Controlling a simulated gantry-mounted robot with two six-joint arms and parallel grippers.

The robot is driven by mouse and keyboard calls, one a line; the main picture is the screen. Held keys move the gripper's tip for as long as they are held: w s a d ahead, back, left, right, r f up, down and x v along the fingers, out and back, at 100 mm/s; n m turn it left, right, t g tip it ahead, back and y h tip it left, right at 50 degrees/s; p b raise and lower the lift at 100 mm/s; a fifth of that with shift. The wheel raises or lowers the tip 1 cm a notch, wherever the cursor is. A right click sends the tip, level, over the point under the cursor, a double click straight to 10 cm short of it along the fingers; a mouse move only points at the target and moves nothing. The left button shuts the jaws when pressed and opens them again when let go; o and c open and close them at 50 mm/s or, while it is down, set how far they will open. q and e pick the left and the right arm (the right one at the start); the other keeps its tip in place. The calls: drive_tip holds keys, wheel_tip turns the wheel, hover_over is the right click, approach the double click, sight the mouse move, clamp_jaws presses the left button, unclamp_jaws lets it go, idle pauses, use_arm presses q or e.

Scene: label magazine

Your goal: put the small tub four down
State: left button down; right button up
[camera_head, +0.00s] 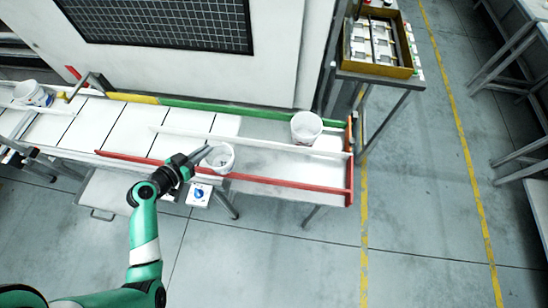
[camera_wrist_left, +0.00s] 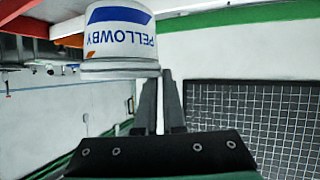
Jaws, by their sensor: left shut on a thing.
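My left gripper (camera_head: 206,154) is shut on the rim of a white tub (camera_head: 221,160) at the middle of the low table. In the left wrist view, the fingers (camera_wrist_left: 164,85) meet the rim edge of this tub (camera_wrist_left: 122,42), which has a blue band and the word PELLOWBY. I cannot tell whether its base touches the table. A second white tub (camera_head: 306,128) stands in the lane at the right end, by the green rail. A third tub (camera_head: 33,94) with a blue mark stands at the far left. My right gripper is not in view.
The long table has a green back rail (camera_head: 240,111), a white divider (camera_head: 190,134) and a red front rail (camera_head: 290,184). A card with a blue mark (camera_head: 200,194) hangs at the front. A yellow tray (camera_head: 380,40) stands at the back right.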

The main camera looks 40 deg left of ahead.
sight(227, 150)
use_arm(q)
drive_tip(key=w+d+f+b, duration=0.1)
drive_tip(key=w+b, duration=0.1)
drive_tip(key=w+d+f+b, duration=0.1)
drive_tip(key=w+f+b, duration=0.1)
drive_tip(key=b, duration=0.1)
drive_tip(key=w+d+f+b, duration=0.1)
drive_tip(key=w+b, duration=0.1)
drive_tip(key=b, duration=0.1)
drive_tip(key=shift+f, duration=0.2)
drive_tip(key=shift+w+d, duration=0.25)
drive_tip(key=shift+w, duration=0.3)
drive_tip(key=shift+w+d, duration=0.25)
drive_tip(key=shift+w, duration=0.25)
drive_tip(key=w+f+b, duration=0.1)
drive_tip(key=f, duration=0.2)
drive_tip(key=w+d+f+b, duration=0.1)
drive_tip(key=w+f, duration=0.1)
drive_tip(key=f, duration=0.1)
drive_tip(key=w+f+b, duration=0.1)
drive_tip(key=f, duration=0.1)
drive_tip(key=shift+w+d+f, duration=0.2)
drive_tip(key=shift+d+f, duration=0.15)
drive_tip(key=shift+f, duration=0.05)
drive_tip(key=shift+r, duration=0.1)
drive_tip(key=c, duration=1)
unclamp_jaws()
